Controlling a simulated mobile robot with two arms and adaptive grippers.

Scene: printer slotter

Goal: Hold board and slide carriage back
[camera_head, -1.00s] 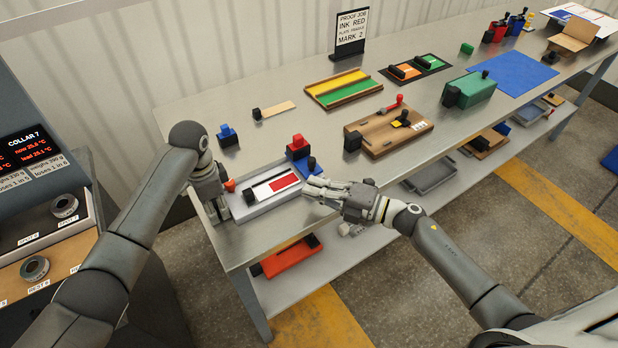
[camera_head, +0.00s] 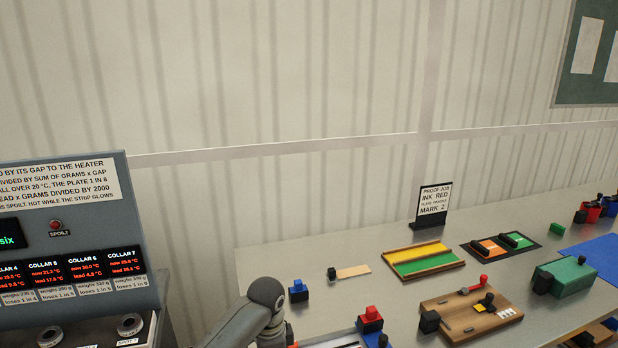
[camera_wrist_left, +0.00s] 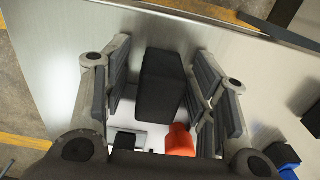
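The pale board (camera_head: 335,342) shows only its far edge at the bottom of the head view. A dark block with a red knob (camera_head: 371,313), which may be the carriage, stands at its far right end, with a blue piece (camera_head: 383,341) beside it. In the left wrist view, my left gripper (camera_wrist_left: 160,85) is open, its fingers on either side of a black block (camera_wrist_left: 160,85) at the board. A gap shows on the block's left side; contact on the right is unclear. An orange piece (camera_wrist_left: 181,140) is close by. My right gripper is out of view.
A blue block (camera_head: 298,291), a strip with a black end (camera_head: 352,271), a yellow-green tray (camera_head: 422,260) and a wooden board with knobs (camera_head: 470,312) stand on the metal table. A grey console (camera_head: 75,235) is at left. Bare table lies between them.

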